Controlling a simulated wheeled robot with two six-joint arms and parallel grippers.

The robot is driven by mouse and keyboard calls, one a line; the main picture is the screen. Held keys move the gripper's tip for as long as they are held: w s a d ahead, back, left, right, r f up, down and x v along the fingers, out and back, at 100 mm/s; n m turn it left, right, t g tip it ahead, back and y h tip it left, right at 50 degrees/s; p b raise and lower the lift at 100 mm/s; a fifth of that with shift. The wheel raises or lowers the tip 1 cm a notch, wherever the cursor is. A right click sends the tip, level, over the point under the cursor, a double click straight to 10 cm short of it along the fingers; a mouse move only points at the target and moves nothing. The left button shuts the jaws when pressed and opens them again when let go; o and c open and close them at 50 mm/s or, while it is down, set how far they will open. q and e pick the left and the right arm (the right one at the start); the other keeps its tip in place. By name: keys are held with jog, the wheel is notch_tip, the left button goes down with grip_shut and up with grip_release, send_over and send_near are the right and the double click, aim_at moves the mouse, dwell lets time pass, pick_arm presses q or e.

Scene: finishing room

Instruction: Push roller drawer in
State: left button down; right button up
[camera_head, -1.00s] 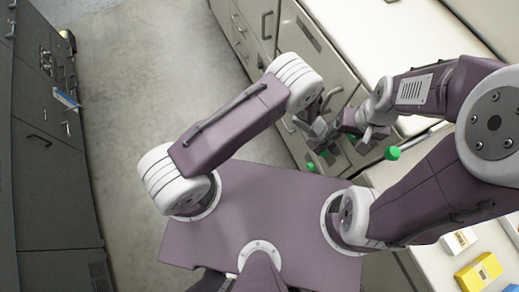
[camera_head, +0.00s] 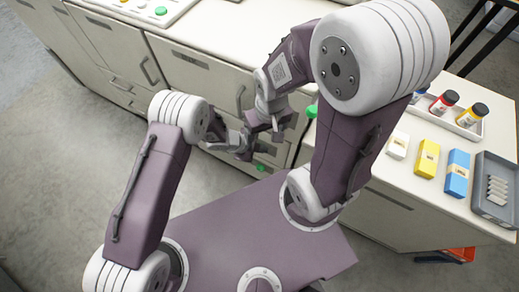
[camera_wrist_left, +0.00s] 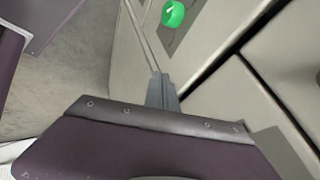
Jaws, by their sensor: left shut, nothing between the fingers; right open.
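The light grey cabinet has drawer fronts below the worktop. A low drawer front (camera_wrist_left: 145,45) bearing a green round mark (camera_wrist_left: 173,14) shows in the left wrist view; a green spot also shows low on the cabinet in the head view (camera_head: 260,167). I cannot tell how far this drawer stands out. My left gripper (camera_head: 246,152) is shut and empty, low in front of the cabinet; in the left wrist view its fingers (camera_wrist_left: 162,92) are close to the drawer front, contact unclear. My right gripper (camera_head: 279,132) is open and empty, just above and right of the left one.
The worktop (camera_head: 245,35) runs above the drawers. A second green knob (camera_head: 312,111) shows near its edge, partly hidden by my right arm. At right are a yellow box (camera_head: 427,160), a blue box (camera_head: 457,174), a grey tray (camera_head: 482,206) and bottles. Floor at left is clear.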

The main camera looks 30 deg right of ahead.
pick_arm(q)
jog(key=v, duration=0.7)
jog(key=shift+w+r, duration=0.25)
jog(key=shift+r, duration=0.1)
pick_arm(e)
jog(key=shift+w+d+r, duration=0.15)
jog(key=shift+w+d, duration=0.2)
jog(key=shift+d, duration=0.15)
